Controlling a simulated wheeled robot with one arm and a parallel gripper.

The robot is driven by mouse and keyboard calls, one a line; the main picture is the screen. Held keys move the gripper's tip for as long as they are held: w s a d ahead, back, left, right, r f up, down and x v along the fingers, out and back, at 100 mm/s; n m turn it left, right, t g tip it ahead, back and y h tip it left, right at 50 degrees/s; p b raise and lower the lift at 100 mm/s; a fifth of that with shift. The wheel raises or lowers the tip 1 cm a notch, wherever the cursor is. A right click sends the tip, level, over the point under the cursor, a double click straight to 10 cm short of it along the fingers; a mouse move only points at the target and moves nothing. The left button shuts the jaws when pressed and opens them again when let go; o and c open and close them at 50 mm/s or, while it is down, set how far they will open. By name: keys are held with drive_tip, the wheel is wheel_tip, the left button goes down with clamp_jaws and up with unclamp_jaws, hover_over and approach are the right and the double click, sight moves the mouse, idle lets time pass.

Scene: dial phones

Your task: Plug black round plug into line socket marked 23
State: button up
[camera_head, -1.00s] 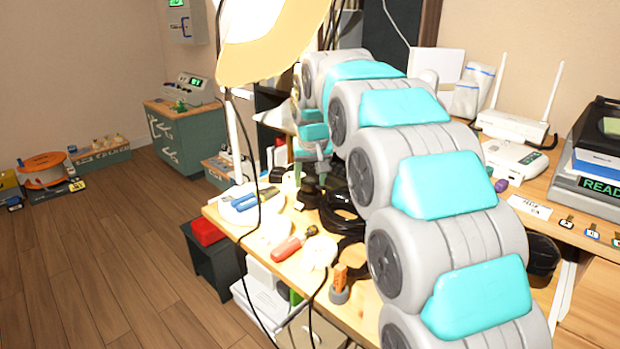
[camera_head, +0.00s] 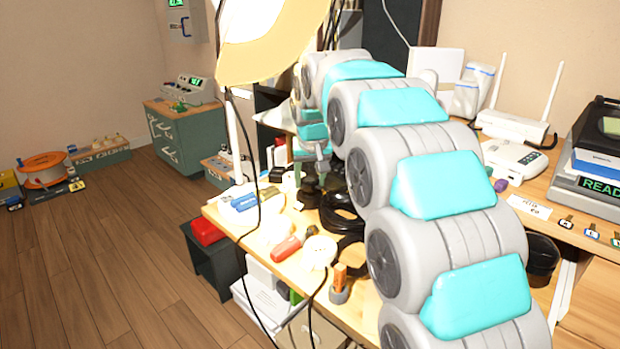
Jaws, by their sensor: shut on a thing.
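My gripper (camera_head: 322,178) is over the back of the wooden workbench, small and partly hidden behind my own arm. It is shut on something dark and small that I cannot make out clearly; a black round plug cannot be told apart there. Black coiled cable (camera_head: 340,212) lies on the bench just below and beside the gripper, partly covered by my arm. No socket marked 23 can be read in this view.
Thin black cables hang from the yellow lamp (camera_head: 275,45) across the bench's left side. A white router (camera_head: 512,127) stands right.

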drive_tip(key=shift+f, duration=0.65)
drive_tip(key=o, duration=1.3)
drive_tip(key=shift+c, duration=0.2)
drive_tip(key=v, duration=0.7)
drive_tip(key=shift+s+r+b, duration=0.2)
drive_tip(key=shift+r+b, duration=0.15)
drive_tip(key=shift+b, duration=0.1)
